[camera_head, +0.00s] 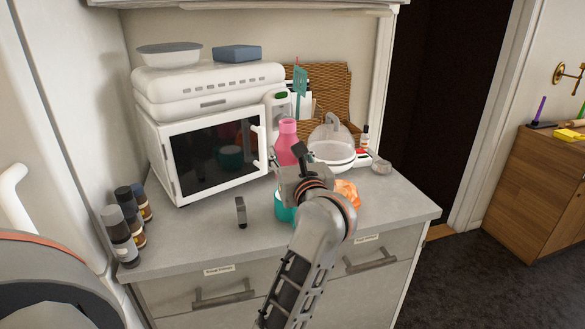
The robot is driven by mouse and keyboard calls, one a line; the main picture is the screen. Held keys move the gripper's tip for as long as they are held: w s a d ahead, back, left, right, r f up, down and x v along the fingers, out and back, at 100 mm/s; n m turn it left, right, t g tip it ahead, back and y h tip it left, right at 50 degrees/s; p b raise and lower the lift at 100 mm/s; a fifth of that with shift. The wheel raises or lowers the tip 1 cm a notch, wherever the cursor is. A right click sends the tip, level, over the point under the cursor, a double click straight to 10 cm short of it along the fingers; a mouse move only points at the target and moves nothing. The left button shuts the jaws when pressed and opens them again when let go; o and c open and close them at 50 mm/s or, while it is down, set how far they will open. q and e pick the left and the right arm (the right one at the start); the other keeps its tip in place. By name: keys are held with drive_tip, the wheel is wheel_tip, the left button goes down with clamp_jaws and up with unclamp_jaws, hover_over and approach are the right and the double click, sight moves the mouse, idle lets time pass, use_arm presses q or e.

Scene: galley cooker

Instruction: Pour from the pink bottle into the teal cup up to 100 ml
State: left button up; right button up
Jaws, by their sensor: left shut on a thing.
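The pink bottle (288,136) stands about upright in front of the right side of the microwave, its lower part hidden by my gripper. My left gripper (299,160) is shut on the pink bottle; the fingertips are mostly hidden behind the gripper's own body. The teal cup (282,208) is on the counter below and slightly left of the gripper, its right side covered by my arm. The liquid level in the cup cannot be seen. My right gripper is not in view.
A white microwave (156,155) stands at the back left. A clear-domed white dish (331,150) is behind right of the gripper, and an orange item (348,190) lies right of my arm. The counter's front right (405,207) is clear.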

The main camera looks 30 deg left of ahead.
use_arm(q)
drive_tip(key=shift+w+f, duration=0.25)
drive_tip(key=shift+f, duration=0.05)
drive_tip(key=shift+r, duration=0.15)
drive_tip(key=shift+s+a+r+m+y+p, duration=0.3)
drive_tip(key=shift+s+a+r+m+p, duration=0.15)
drive_tip(key=shift+p, duration=0.4)
drive_tip(key=shift+a+r+m+p, duration=0.1)
drive_tip(key=shift+r+m+p, duration=0.05)
drive_tip(key=shift+m+p, duration=0.2)
drive_tip(key=shift+s+f, duration=0.1)
drive_tip(key=shift+f, duration=0.15)
drive_tip(key=shift+s+a+r+m, duration=0.1)
drive_tip(key=shift+m, duration=0.2)
drive_tip(key=shift+s+a+m+p, duration=0.3)
drive_tip(key=shift+m+p, duration=0.4)
drive_tip(key=shift+p, duration=0.4)
drive_tip(key=shift+s, duration=0.1)
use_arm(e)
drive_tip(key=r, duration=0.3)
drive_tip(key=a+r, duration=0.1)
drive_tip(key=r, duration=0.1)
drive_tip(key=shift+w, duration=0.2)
